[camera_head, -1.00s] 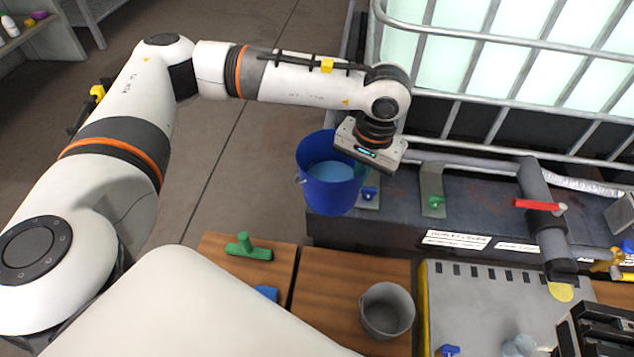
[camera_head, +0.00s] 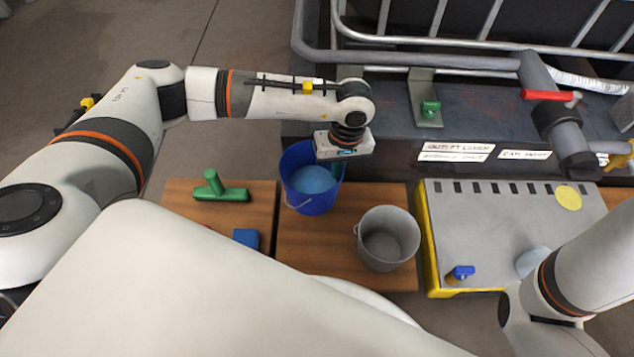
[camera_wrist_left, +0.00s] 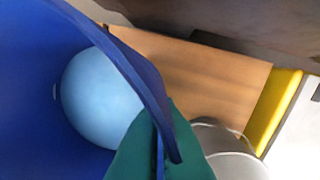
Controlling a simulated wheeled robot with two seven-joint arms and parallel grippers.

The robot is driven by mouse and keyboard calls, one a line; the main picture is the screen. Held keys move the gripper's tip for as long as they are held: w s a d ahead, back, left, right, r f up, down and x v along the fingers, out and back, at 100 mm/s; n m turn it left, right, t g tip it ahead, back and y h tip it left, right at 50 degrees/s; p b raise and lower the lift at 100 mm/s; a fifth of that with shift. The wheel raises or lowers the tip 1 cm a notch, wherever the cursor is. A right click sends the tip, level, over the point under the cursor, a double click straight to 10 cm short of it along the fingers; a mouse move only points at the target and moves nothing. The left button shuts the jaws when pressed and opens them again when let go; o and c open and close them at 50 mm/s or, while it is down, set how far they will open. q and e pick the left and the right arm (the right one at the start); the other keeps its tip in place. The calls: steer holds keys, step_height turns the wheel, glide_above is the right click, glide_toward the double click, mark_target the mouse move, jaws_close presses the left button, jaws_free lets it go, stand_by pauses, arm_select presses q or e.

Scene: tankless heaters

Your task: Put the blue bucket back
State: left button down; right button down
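The blue bucket (camera_head: 311,178) hangs from my left gripper (camera_head: 338,166), at the back of the wooden table (camera_head: 330,250), beside the grey bucket. A light blue surface shows inside it. In the left wrist view the blue bucket (camera_wrist_left: 40,110) fills the left side, and the green fingers of my left gripper (camera_wrist_left: 160,145) are closed on its rim. I cannot tell whether the bucket's base touches the table. My right arm (camera_head: 585,265) shows at the lower right, but its gripper is out of view.
A grey bucket (camera_head: 387,240) stands to the right on the table. A green T-shaped tool (camera_head: 219,190) and a blue block (camera_head: 246,238) lie to the left. A grey and yellow platform (camera_head: 490,225) is at the right. A dark ledge with pipes (camera_head: 400,110) runs behind.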

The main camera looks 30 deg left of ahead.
mark_target(312, 180)
arm_select(q)
step_height(312, 180, down, 10)
steer(key=b, duration=0.6)
steer(key=shift+r, duration=0.1)
steer(key=shift+f+b, duration=0.25)
steer(key=shift+b, duration=0.05)
steer(key=c, duration=1.7)
jaws_free()
steer(key=shift+r, duration=0.1)
